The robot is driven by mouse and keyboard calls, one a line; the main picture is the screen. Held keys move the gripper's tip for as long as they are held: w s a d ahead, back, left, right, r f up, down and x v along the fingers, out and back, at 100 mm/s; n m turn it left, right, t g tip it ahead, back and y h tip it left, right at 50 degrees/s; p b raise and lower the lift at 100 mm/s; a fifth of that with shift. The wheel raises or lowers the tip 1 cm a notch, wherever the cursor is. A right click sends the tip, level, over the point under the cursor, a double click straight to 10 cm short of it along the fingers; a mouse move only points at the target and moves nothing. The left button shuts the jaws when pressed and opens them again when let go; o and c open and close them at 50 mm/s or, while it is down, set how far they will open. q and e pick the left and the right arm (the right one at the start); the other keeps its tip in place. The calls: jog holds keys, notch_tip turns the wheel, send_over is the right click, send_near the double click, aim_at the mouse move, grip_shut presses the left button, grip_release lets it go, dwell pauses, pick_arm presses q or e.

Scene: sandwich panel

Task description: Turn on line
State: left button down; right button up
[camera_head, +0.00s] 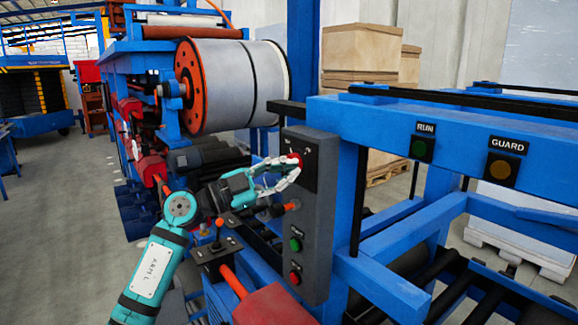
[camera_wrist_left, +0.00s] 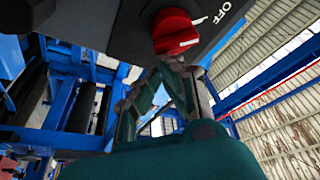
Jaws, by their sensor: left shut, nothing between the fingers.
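A tall grey control panel (camera_head: 318,235) faces my left arm. Near its top is a red rotary switch (camera_head: 294,160), which shows large in the left wrist view (camera_wrist_left: 176,32) with the word OFF to its right. My left gripper (camera_head: 292,170) is shut and empty, its fingertips at the red switch; in the wrist view the fingertips (camera_wrist_left: 172,66) are just below the switch. I cannot tell if they touch it. A green button (camera_head: 295,244) and a red button (camera_head: 295,278) sit lower on the panel. My right gripper is out of view.
A small lever box (camera_head: 216,250) stands below my arm. Dark RUN (camera_head: 422,149) and GUARD (camera_head: 501,168) lamps are on the blue frame (camera_head: 460,130). A large roll (camera_head: 235,85) stands behind.

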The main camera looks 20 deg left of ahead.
pick_arm(q)
jog(key=shift+d, duration=0.15)
